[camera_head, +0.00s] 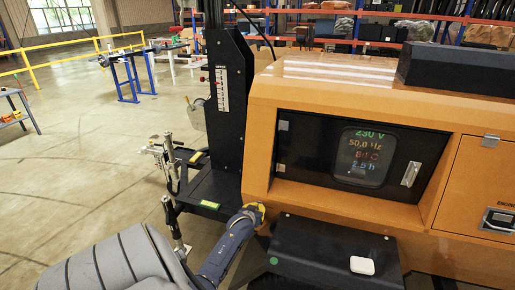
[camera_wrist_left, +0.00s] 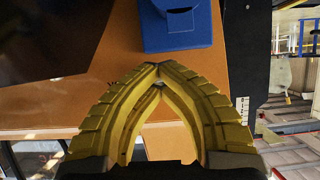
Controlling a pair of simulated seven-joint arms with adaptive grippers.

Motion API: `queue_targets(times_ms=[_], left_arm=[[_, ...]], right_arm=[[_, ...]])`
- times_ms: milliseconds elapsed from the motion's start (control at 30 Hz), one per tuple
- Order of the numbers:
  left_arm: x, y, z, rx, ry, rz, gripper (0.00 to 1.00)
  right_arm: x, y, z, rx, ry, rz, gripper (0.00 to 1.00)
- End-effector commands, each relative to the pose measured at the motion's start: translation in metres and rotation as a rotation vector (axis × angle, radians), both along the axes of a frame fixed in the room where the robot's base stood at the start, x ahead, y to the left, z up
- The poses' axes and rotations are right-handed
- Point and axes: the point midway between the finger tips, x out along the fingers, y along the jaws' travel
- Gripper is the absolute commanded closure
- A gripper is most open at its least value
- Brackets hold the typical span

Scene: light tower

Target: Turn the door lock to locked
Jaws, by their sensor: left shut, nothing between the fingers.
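The orange light tower cabinet (camera_head: 350,100) fills the right half of the head view. A dark panel door (camera_head: 304,150) with a lit display has a silver latch (camera_head: 410,174) at its right. Another door to its right carries a handle with a dark recess (camera_head: 499,221). I cannot tell which of these is the door lock, or its setting. My left gripper (camera_head: 256,212) is at the cabinet's lower left corner, well left of both. In the left wrist view its yellow fingers (camera_wrist_left: 158,76) are shut tip to tip and empty, before an orange surface. My right gripper is not in view.
A blue box-like part (camera_wrist_left: 178,28) is just beyond the fingertips in the left wrist view. A black mast (camera_head: 228,110) stands left of the cabinet. A black ledge (camera_head: 310,245) below the panel bears a white object (camera_head: 362,265). The floor at left is open.

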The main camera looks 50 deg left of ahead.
Motion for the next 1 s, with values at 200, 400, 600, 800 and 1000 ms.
queue_targets(times_ms=[200, 400, 600, 800, 1000], left_arm=[[0.0010, 0.0013, 0.0022, 0.004, -0.003, 0.001, 1.00], [0.0013, 0.0012, 0.0023, 0.004, -0.003, 0.001, 1.00], [0.0014, 0.0012, 0.0025, 0.004, -0.003, 0.001, 1.00], [0.0015, 0.0011, 0.0026, 0.004, -0.003, 0.001, 1.00], [0.0015, 0.0011, 0.0027, 0.004, -0.003, 0.001, 0.91]], right_arm=[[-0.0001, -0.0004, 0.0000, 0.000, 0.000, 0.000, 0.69], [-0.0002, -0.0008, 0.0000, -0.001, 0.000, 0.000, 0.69], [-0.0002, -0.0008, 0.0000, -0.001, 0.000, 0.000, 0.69], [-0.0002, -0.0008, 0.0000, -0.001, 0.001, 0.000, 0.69], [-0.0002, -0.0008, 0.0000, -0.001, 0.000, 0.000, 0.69]])
